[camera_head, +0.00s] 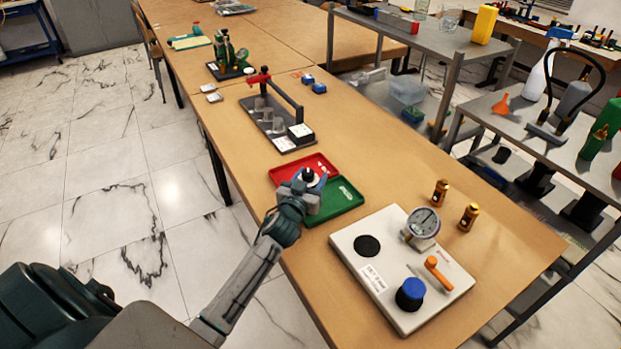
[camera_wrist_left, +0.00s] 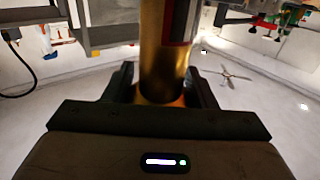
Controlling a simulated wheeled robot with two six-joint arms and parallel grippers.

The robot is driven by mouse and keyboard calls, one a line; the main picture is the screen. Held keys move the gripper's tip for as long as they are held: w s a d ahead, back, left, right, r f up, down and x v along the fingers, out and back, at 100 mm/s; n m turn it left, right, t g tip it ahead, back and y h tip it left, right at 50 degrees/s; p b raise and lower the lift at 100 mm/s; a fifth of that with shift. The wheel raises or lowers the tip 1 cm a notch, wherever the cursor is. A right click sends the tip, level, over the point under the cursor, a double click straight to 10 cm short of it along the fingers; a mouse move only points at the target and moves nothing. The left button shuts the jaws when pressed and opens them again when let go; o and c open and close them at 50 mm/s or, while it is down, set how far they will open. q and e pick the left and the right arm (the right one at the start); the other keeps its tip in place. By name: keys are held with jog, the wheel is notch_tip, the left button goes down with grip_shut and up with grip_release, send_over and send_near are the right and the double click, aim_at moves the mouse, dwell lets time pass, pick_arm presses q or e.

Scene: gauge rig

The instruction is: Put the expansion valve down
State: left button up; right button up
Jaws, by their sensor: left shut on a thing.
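My left gripper (camera_head: 308,188) is over the red and green tray, near the line between its two halves. It is shut on the expansion valve (camera_wrist_left: 163,50), a brass cylinder with a red and silver band in the left wrist view. The valve stands between the two dark fingers, and its far end is cut off there. In the head view the fingers mostly hide it. The tray has a red half (camera_head: 283,172) at the back and a green half (camera_head: 347,203) in front. I cannot tell whether the valve touches the tray. My right gripper is not in view.
A white gauge rig (camera_head: 345,238) with a dial gauge (camera_head: 423,222), orange lever (camera_head: 437,270) and blue knob (camera_head: 411,291) stands at the front. Two brass fittings (camera_head: 440,192) (camera_head: 468,217) stand behind it. A grey rack (camera_head: 268,125) lies beyond the tray. Bare wood lies right of the tray.

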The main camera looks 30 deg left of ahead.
pick_arm(q)
jog(key=o, duration=1.2)
jog(key=shift+f, duration=0.1)
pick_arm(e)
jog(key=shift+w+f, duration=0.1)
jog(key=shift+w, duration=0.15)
pick_arm(q)
jog(key=shift+o, duration=0.2)
jog(key=shift+s, duration=0.15)
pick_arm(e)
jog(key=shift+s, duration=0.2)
pick_arm(q)
jog(key=s+d+b, duration=0.1)
jog(key=s+b, duration=0.2)
jog(key=s, duration=0.8)
jog(key=shift+s+d, duration=0.35)
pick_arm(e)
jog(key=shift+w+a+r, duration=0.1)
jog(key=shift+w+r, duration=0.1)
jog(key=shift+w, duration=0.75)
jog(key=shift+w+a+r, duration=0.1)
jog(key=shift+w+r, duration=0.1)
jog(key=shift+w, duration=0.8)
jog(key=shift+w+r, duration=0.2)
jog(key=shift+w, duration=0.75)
